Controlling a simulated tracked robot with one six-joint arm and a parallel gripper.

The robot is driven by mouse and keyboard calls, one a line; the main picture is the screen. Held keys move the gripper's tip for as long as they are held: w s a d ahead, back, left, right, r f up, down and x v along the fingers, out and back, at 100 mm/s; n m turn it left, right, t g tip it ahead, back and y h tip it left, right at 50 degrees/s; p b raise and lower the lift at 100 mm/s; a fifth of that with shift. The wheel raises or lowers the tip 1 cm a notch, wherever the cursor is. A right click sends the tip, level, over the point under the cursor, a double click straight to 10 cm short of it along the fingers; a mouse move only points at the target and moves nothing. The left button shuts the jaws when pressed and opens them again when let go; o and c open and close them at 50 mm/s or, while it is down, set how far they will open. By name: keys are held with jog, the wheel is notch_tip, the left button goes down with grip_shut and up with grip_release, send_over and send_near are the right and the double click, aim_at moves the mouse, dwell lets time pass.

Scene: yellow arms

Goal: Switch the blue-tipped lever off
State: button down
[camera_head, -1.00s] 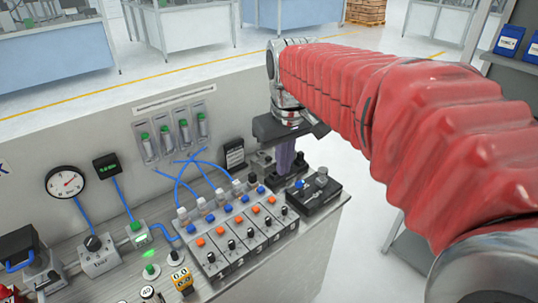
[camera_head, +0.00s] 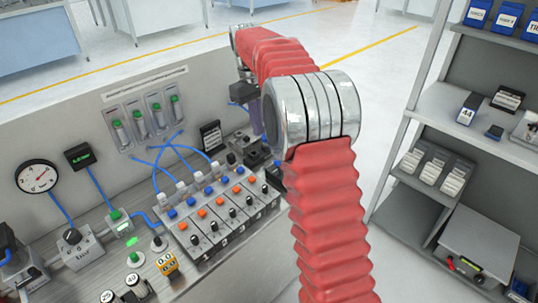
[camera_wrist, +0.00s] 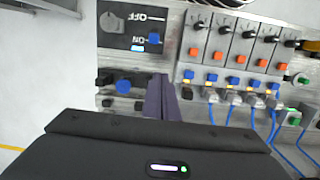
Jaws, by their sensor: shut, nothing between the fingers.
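The blue-tipped lever (camera_wrist: 153,38) sits on a dark switch box (camera_wrist: 118,40) with OFF and ON labels, at the top of the wrist view. Its blue tip is beside the ON label, and a small cyan light glows near it. My gripper (camera_wrist: 161,84) is shut and empty, its purple fingers below the box and apart from the lever in the picture. In the head view my gripper (camera_head: 256,120) hangs over the back right of the bench. There my arm hides most of the switch box, and I cannot make out the lever.
A row of valves (camera_wrist: 235,45) with orange and blue buttons and black toggles lies right of the fingers. A blue knob (camera_wrist: 123,88) on a metal block is close left of them. Blue hoses (camera_head: 165,155) rise behind the valves. A shelf (camera_head: 425,120) stands right.

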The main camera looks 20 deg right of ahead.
jog(key=shift+w+d+f, duration=0.25)
jog(key=shift+w+f, duration=0.15)
jog(key=shift+f, duration=0.15)
jog(key=shift+w+d+f, duration=0.2)
jog(key=shift+w+f, duration=0.2)
jog(key=shift+f, duration=0.15)
jog(key=shift+f, duration=0.1)
jog(key=f, duration=0.3)
jog(key=s+f, duration=0.1)
jog(key=f, duration=0.5)
jog(key=shift+s+d+f, duration=0.25)
jog(key=shift+f, duration=0.1)
jog(key=shift+s+d+r, duration=0.35)
jog(key=shift+s+r, duration=0.2)
jog(key=shift+s, duration=0.2)
jog(key=shift+s+d+r, duration=0.2)
jog(key=shift+s+r, duration=0.05)
jog(key=shift+s, duration=0.2)
jog(key=shift+s+d+r, duration=0.15)
jog(key=shift+s+r, duration=0.05)
jog(key=shift+s, duration=0.2)
